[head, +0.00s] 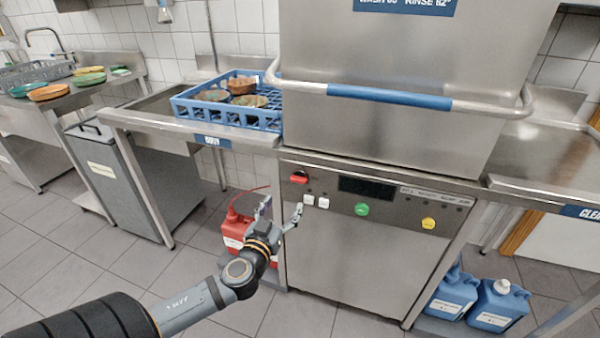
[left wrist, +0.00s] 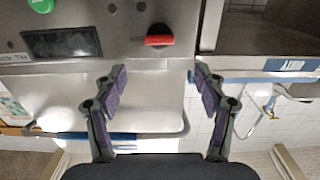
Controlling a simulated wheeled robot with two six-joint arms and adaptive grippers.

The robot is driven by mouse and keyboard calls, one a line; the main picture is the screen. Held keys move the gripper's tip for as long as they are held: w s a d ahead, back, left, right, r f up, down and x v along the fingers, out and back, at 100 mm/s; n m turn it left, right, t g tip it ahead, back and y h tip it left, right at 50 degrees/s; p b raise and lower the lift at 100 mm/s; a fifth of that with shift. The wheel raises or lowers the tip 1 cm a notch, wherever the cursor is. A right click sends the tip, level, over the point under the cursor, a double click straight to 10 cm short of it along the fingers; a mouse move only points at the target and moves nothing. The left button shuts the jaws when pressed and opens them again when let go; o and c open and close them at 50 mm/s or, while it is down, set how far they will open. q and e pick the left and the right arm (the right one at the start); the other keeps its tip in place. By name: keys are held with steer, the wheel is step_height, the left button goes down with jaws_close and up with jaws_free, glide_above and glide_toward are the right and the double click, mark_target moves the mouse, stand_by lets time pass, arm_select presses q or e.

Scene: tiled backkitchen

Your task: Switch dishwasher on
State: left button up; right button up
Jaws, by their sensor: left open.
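The dishwasher (head: 350,265) is a steel hood machine with a control panel under the hood. A red rotary switch (head: 299,177) sits at the panel's upper left and also shows in the left wrist view (left wrist: 159,40). To its right are white buttons (head: 309,199), a dark display (head: 367,188), a green button (head: 361,209) and a yellow button (head: 428,223). My left gripper (head: 281,210) is open and empty in front of the panel's left edge, below and left of the red switch. In the left wrist view its fingers (left wrist: 158,82) spread apart, with the switch just beyond them.
A blue rack (head: 228,118) with bowls stands on the left steel table, whose edge is near the switch. A red canister (head: 232,232) stands on the floor behind my left arm. Blue canisters (head: 497,305) are at the lower right. The hood (head: 415,60) is above, with a blue-gripped handle (head: 390,97).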

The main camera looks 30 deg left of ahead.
mark_target(298, 181)
arm_select(q)
steer(key=p+x, duration=0.1)
steer(key=x, duration=0.8)
steer(key=shift+w, duration=0.75)
arm_select(e)
steer(key=shift+s, duration=0.8)
arm_select(q)
steer(key=c, duration=0.9)
steer(key=shift+c, duration=1.3)
arm_select(e)
steer(key=shift+w, duration=0.4)
